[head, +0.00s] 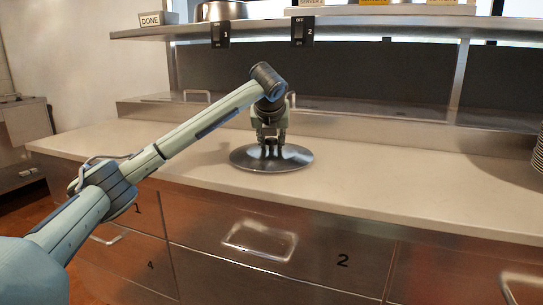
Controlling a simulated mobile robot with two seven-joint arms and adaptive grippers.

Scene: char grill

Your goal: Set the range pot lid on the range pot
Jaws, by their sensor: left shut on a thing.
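The range pot lid (290,159) is a round, shiny metal disc over the pale counter in the middle of the head view. My left gripper (271,152) points down at the lid's centre and is shut on its handle, which the fingers mostly hide. The lid looks level. I cannot tell whether it rests on the counter or hangs just above it. A metal pot (221,11) stands on the upper shelf, cut off by the top edge; I cannot tell if it is the range pot. My right gripper is not in view.
The pale counter (400,183) is clear on both sides of the lid. Stacked plates (538,153) stand at the right edge. Drawers (300,255) are below.

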